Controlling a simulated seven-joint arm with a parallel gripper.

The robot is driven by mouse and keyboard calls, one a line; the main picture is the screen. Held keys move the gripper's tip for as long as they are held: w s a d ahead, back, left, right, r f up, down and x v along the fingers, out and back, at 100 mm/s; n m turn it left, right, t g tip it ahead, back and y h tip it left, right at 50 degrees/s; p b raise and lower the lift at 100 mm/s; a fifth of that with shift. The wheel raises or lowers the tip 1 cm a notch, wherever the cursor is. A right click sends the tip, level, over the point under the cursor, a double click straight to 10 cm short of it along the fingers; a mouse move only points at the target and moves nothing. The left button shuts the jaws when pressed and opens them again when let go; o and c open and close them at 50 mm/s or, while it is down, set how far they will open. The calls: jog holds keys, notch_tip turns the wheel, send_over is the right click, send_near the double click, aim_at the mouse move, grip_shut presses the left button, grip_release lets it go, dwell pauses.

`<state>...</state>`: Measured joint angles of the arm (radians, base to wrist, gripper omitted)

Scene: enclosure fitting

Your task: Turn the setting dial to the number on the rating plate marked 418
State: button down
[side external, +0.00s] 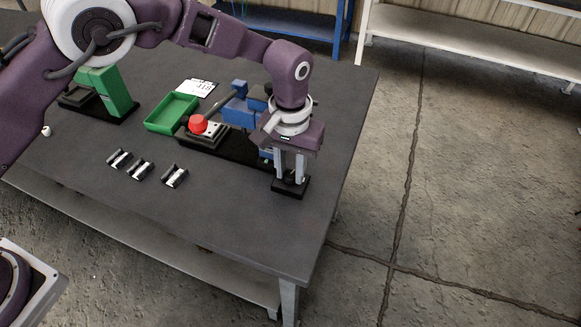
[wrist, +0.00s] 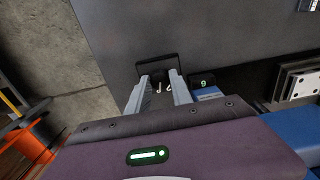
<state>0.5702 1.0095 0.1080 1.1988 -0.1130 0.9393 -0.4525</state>
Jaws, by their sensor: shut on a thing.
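My gripper (side external: 289,178) points down at the right front of the table, its two pale fingers closed on the setting dial. The dial's dark base (side external: 290,191) sits flat on the table. In the wrist view the base (wrist: 143,70) shows beyond the fingertips, with small white marks between the fingers; the dial itself is mostly hidden. A dark block with a white 9 (wrist: 204,83) is just right of the fingers. A white plate (side external: 196,88) with dark print lies at the back of the table, and its print seems to include 418.
A green tray (side external: 171,113), a red button (side external: 198,123) on a box and a blue fixture (side external: 238,108) stand left of my gripper. Several small black-and-silver parts (side external: 140,169) lie at the front left. A green block (side external: 112,92) stands further back. The table right of the dial is clear.

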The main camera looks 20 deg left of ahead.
aim_at(290, 175)
dwell(0.5)
jog(key=c, duration=1.1)
grip_release()
jog(key=shift+c, duration=0.2)
notch_tip(290, 175, up, 7)
jog(key=shift+r, duration=0.1)
